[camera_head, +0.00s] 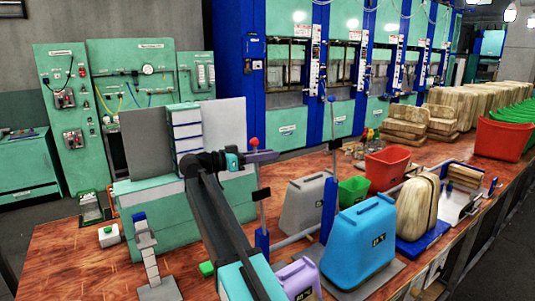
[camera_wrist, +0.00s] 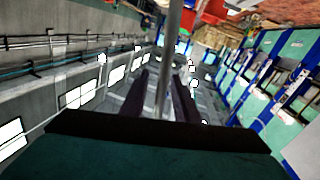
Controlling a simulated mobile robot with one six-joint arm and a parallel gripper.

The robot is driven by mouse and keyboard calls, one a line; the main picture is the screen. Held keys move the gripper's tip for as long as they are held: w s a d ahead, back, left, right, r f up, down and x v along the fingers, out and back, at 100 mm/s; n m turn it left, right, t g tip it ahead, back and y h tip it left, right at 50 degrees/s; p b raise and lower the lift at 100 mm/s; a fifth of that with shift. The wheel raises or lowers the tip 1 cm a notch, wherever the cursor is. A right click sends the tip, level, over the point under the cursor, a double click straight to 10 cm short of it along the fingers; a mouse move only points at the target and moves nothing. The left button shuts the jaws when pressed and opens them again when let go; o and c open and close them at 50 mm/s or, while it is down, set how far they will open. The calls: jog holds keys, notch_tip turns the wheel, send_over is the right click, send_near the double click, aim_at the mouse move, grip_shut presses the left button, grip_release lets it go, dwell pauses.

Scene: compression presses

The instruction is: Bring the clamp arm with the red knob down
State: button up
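The clamp arm with the red knob (camera_head: 254,143) stands upright. Its thin grey rod (camera_head: 262,217) runs down past a black block to a blue post (camera_head: 262,244). My gripper (camera_head: 268,156) is level with the rod just below the red knob. In the wrist view, the rod (camera_wrist: 168,60) passes between the two dark fingers of my gripper (camera_wrist: 163,85), with a gap visible beside it. The fingers are apart, and I cannot tell whether either touches the rod. The knob is not clearly visible in the wrist view.
A second upright clamp arm with a blue knob (camera_head: 332,99) stands to the right. A grey case (camera_head: 305,205), a blue case (camera_head: 358,243) and a purple jug (camera_head: 298,279) stand close by. A small clamp stand (camera_head: 146,240) is at left on the wooden table (camera_head: 75,250).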

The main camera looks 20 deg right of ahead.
jog(key=shift+c, duration=0.4)
grip_shut()
jog(key=shift+s+b, duration=0.2)
jog(key=shift+b, duration=0.1)
